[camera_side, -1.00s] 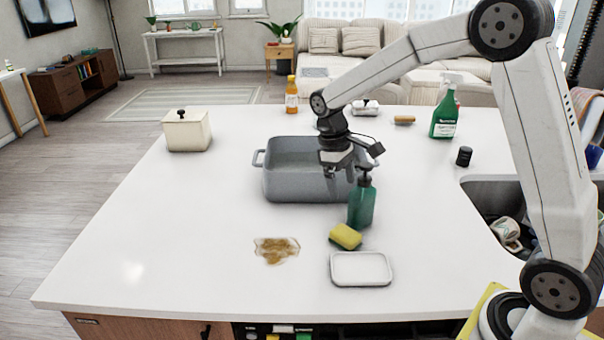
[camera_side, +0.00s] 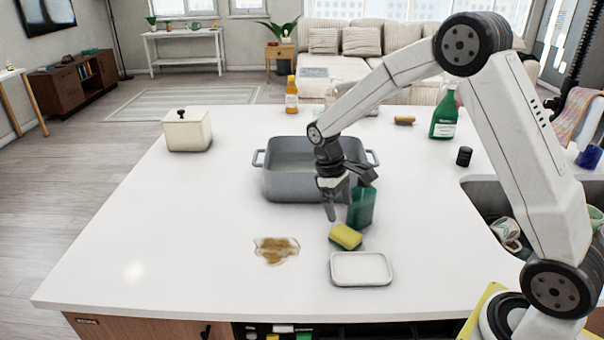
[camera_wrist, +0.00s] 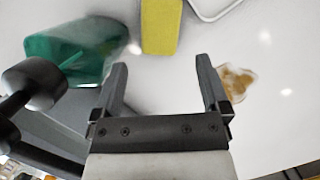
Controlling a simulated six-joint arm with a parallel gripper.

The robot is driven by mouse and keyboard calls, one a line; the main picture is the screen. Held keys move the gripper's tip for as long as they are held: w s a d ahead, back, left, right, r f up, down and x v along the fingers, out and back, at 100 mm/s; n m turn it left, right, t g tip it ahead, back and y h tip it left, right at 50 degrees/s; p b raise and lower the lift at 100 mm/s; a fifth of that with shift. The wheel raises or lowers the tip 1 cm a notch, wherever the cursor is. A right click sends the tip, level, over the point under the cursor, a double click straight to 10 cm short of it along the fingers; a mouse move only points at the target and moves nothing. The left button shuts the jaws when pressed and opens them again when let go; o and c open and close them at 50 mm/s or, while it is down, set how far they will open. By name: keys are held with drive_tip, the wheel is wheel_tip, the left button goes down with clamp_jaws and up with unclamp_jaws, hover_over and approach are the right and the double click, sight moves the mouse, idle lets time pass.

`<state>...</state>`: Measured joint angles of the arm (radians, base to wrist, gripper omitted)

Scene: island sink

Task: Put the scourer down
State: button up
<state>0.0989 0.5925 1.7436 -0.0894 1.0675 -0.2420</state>
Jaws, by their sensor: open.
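The scourer (camera_side: 346,236) is a yellow and dark green sponge on the white counter, partly against or over the rear left edge of the white tray (camera_side: 361,284). In the wrist view the scourer (camera_wrist: 161,27) shows its yellow face, beyond my fingertips. My gripper (camera_side: 338,215) is open and empty, just above and behind the scourer, left of the green soap bottle (camera_side: 362,206). In the wrist view my open gripper (camera_wrist: 162,75) has bare counter between its fingers.
A grey roasting pan (camera_side: 285,184) stands right behind my gripper. A brown spill (camera_side: 277,250) lies left of the scourer. A cream lidded box (camera_side: 187,132), an orange bottle (camera_side: 291,96) and a green spray bottle (camera_side: 444,118) stand farther back. The sink is right. The counter's left side is clear.

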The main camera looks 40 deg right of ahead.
sight(344, 231)
drive_tip(key=shift+x, duration=1.05)
drive_tip(key=shift+w+f, duration=0.1)
drive_tip(key=shift+f, duration=0.05)
drive_tip(key=shift+x, duration=3)
drive_tip(key=c, duration=1.2)
drive_tip(key=shift+o, duration=0.2)
